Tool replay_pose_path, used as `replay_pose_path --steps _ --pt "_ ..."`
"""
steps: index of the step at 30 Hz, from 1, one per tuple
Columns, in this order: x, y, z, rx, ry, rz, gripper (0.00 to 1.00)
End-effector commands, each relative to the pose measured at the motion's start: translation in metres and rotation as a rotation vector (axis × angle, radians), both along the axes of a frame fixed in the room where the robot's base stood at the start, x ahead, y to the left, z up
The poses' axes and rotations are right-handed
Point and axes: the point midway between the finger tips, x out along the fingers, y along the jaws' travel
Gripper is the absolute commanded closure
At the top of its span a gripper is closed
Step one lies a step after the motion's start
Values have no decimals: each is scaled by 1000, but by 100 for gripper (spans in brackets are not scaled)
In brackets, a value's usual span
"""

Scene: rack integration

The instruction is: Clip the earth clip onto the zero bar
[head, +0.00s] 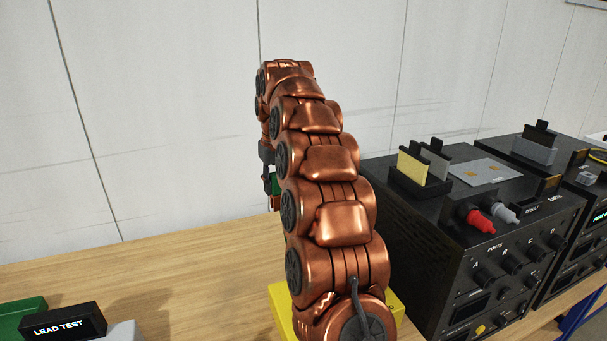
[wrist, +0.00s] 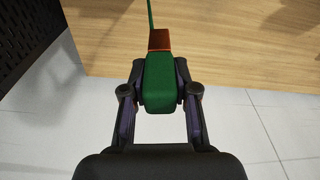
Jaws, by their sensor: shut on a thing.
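My gripper (wrist: 159,97) is shut on a green clip (wrist: 158,82) with a copper-coloured front end (wrist: 159,39), likely the earth clip. A thin green lead (wrist: 150,13) runs from its far end. I cannot make out the zero bar in either view.
Black instrument boxes (head: 420,231) with red and grey plugs (head: 480,221) stand at the right. A box marked LEAD TEST (head: 68,325) is at the lower left. A yellow thing (head: 281,296) lies partly behind my arm. The bench (head: 190,270) between is clear.

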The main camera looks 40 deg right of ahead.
Motion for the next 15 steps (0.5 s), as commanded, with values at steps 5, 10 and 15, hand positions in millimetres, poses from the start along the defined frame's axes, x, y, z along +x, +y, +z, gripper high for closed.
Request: replay_pose_path --steps 5,10,15 --pt "-19 -49 12 -1 -2 -104 100" --pt "-28 -68 16 -1 -1 -146 100" --pt "-30 -71 17 0 -1 -153 100"
